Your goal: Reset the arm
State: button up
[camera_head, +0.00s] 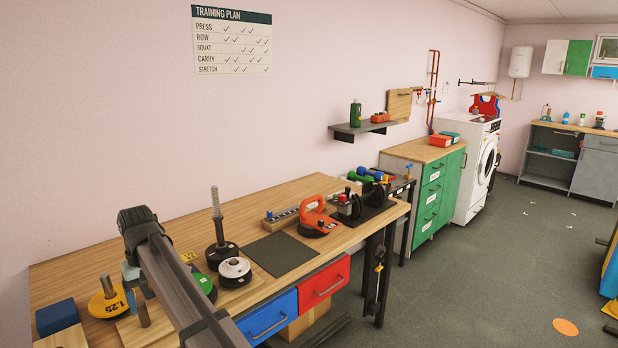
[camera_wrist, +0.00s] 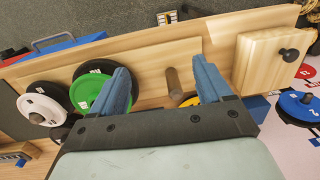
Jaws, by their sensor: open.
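My gripper (camera_wrist: 160,78) is open in the wrist view, its two blue fingers apart with nothing between their tips. A short wooden peg (camera_wrist: 173,86) stands on the board beyond them. A green plate (camera_wrist: 86,91) and a white plate (camera_wrist: 38,108) lie to the left of the fingers. In the head view my dark arm reaches over the bench's front left, and my gripper is largely hidden behind it. The green plate (camera_head: 204,284) and the white plate (camera_head: 235,268) lie right of the arm. A yellow plate (camera_head: 105,304) marked 1.25 is left of it.
A tall post (camera_head: 216,207) carries a black plate beside the arm. A blue block (camera_head: 57,317) is at far left. A dark mat (camera_head: 281,256) lies bare. The rear left bench is clear.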

jog(key=w+d+f+m+g+h, duration=0.1)
jog(key=d+f+m, duration=0.1)
jog(key=d+f, duration=1.15)
jog(key=w+d+f+m+g, duration=0.1)
jog(key=d+f, duration=1)
jog(key=f, duration=0.5)
jog(key=s+d+f+m+g, duration=0.1)
jog(key=s+d+f, duration=0.4)
jog(key=d+f, duration=0.35)
jog(key=s+d+f+m, duration=0.2)
jog(key=s+d+f, duration=0.3)
jog(key=d+f, duration=0.35)
jog(key=s+d+f+m+g, duration=0.1)
jog(key=s+d+f, duration=0.2)
jog(key=s+d, duration=0.2)
jog(key=s+d+f+m+g, duration=0.1)
jog(key=s+d+f, duration=0.3)
jog(key=s, duration=0.8)
jog(key=s+d+f+m+g, duration=0.1)
jog(key=s+d+f, duration=0.2)
jog(key=s+d, duration=0.4)
jog(key=shift+s+f+y, duration=0.25)
jog(key=shift+s+y, duration=0.15)
jog(key=shift+s, duration=0.75)
